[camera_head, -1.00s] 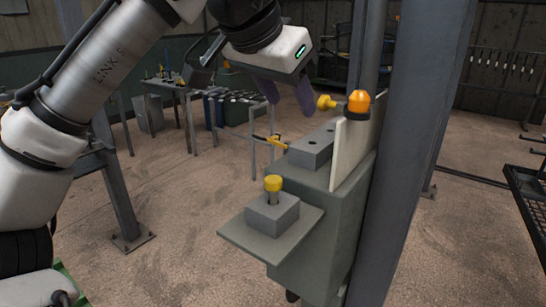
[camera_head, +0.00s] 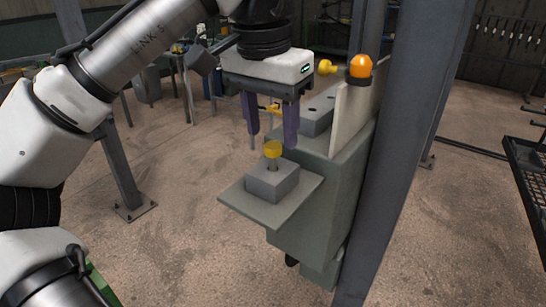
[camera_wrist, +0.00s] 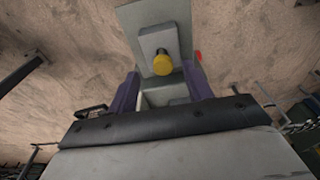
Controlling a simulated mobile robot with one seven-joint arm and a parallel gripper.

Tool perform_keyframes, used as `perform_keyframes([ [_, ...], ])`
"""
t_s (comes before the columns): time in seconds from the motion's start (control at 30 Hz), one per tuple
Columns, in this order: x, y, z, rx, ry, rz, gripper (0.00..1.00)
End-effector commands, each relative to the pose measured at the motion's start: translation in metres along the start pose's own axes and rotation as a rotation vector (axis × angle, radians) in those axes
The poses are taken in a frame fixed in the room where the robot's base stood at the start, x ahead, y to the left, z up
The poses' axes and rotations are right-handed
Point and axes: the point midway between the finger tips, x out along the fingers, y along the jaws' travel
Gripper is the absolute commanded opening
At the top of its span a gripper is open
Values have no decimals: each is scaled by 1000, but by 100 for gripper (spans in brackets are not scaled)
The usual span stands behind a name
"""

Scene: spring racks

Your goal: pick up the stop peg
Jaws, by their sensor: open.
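The stop peg (camera_head: 272,150) has a yellow head and a thin metal shank. It stands upright in a grey block (camera_head: 271,181) on a small shelf plate (camera_head: 237,203). My gripper (camera_head: 271,138) points down with its two purple fingers apart, just above and around the level of the peg's head in the head view. Nothing is between the fingers that I can see being held. In the wrist view the yellow peg head (camera_wrist: 162,64) shows beyond the open fingers (camera_wrist: 163,92), roughly centred between them.
A green-grey cabinet (camera_head: 309,235) carries the shelf, with another grey block (camera_head: 316,118) holding holes on top. A thick steel post (camera_head: 408,150) is further right.

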Motion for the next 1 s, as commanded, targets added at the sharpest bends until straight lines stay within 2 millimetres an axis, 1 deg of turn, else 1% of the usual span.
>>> perform_keyframes([
  [0.17, 13, -1, -2, 2, 0, 3, 50],
  [0.4, 46, -3, -4, 0, 0, -1, 50],
  [0.5, 52, -3, -4, -1, 0, -1, 50],
  [0.7, 53, -3, -4, -1, 1, 0, 50],
  [0.77, 52, -3, -4, -1, 1, 0, 44],
  [1.0, 52, -3, -4, 0, 1, 0, 12],
])
